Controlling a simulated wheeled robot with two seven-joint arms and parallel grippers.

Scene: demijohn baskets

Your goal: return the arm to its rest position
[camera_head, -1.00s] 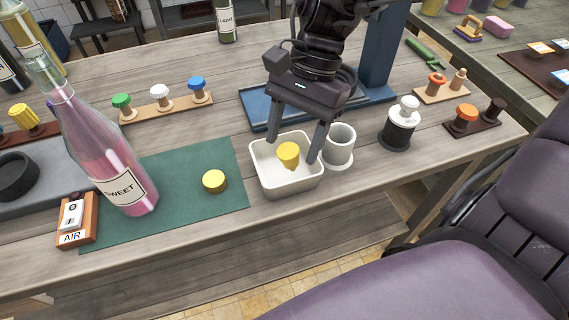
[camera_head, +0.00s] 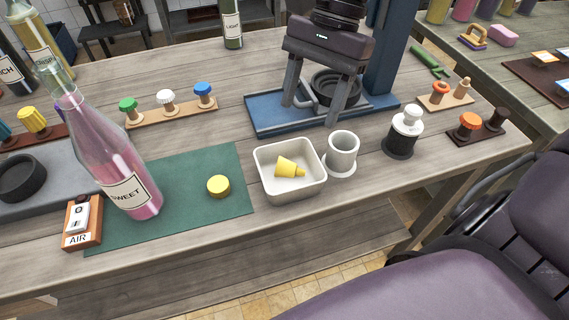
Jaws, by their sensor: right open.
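My right gripper (camera_head: 318,112) is open and empty, its fingers pointing down in front of the blue stand (camera_head: 268,113). It is behind and above the white tray (camera_head: 290,187). A yellow stopper (camera_head: 289,168) lies on its side in the tray, apart from the fingers. My left gripper is not in view.
A pink bottle (camera_head: 118,165) labelled SWEET and a yellow cap (camera_head: 218,186) stand on the green mat (camera_head: 190,217). A white cup (camera_head: 341,152) stands right of the tray, near a black-and-white stamp-like piece (camera_head: 403,135). A purple chair (camera_head: 440,280) is at the front right.

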